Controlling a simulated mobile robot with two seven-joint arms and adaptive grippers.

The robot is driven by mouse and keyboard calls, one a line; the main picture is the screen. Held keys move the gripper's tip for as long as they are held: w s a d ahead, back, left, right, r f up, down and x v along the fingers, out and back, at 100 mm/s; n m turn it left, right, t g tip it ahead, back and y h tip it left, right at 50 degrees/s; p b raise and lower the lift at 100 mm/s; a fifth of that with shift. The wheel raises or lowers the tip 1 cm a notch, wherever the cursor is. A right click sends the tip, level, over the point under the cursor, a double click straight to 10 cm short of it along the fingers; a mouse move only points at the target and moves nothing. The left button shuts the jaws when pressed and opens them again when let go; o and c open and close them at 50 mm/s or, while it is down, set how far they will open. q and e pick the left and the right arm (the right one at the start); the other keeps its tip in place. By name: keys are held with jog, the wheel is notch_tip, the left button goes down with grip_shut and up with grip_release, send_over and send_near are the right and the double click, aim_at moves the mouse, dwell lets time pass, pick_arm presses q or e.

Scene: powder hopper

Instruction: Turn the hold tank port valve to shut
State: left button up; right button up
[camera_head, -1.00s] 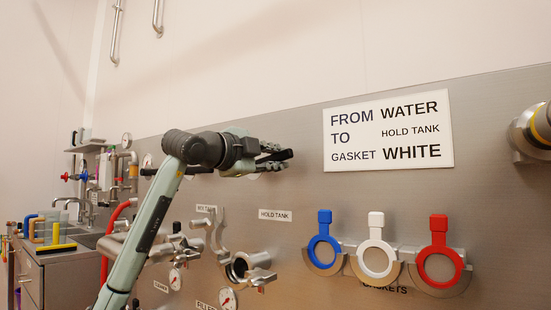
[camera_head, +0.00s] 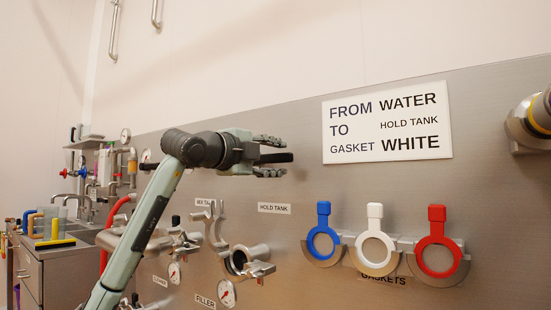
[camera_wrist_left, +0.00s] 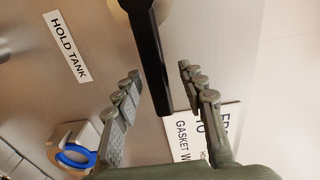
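My left gripper (camera_head: 284,156) is in front of the steel panel (camera_head: 310,112), above the HOLD TANK label (camera_head: 274,208). Its fingers are open and spread above and below a black lever handle (camera_head: 289,157), which points right. In the left wrist view the same black lever (camera_wrist_left: 152,55) runs between the two open fingers, with gaps on both sides. The lever's pivot is hidden behind my gripper in the head view. The hold tank port (camera_head: 238,262) is an open steel pipe end with a clamp, below the label. My right gripper is out of view.
A sign (camera_head: 388,122) is right of my gripper. Blue (camera_head: 324,236), white (camera_head: 375,240) and red (camera_head: 437,243) gaskets hang below it. A pipe end with a yellow band (camera_head: 538,112) juts out at far right. Gauges and fittings crowd the lower left.

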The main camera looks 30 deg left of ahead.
pick_arm(q)
jog(key=s+b, duration=0.3)
jog(key=s, duration=0.6)
jog(key=shift+a, duration=0.35)
